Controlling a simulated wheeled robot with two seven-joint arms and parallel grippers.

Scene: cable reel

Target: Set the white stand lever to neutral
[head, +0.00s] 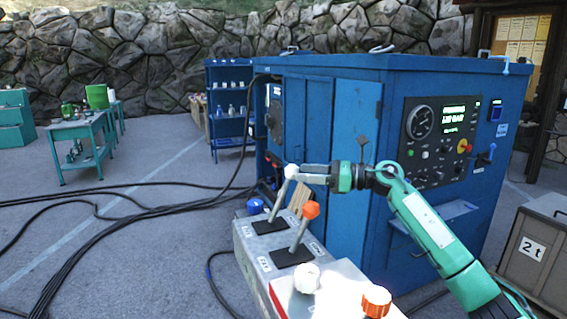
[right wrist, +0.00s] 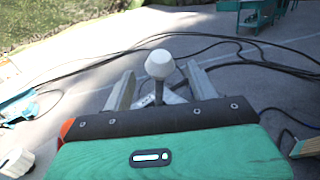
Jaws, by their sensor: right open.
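The white stand lever (head: 282,192) stands on the grey control stand (head: 262,262), in the slot farthest from me, tilted to the upper right in the head view. Its white knob (right wrist: 160,64) shows between the two fingers in the right wrist view. My right gripper (head: 300,174) is open around the knob, with a gap on each side in the right wrist view. An orange-knobbed lever (head: 304,228) stands in the nearer slot, also tilted to the right. My left gripper is not in view.
A white knob (head: 307,278) and an orange cap (head: 376,301) sit on the near end of the stand. A blue cap (head: 255,205) is at its far end. A large blue cabinet (head: 357,120) stands close behind. Black cables (head: 90,215) lie on the ground at left.

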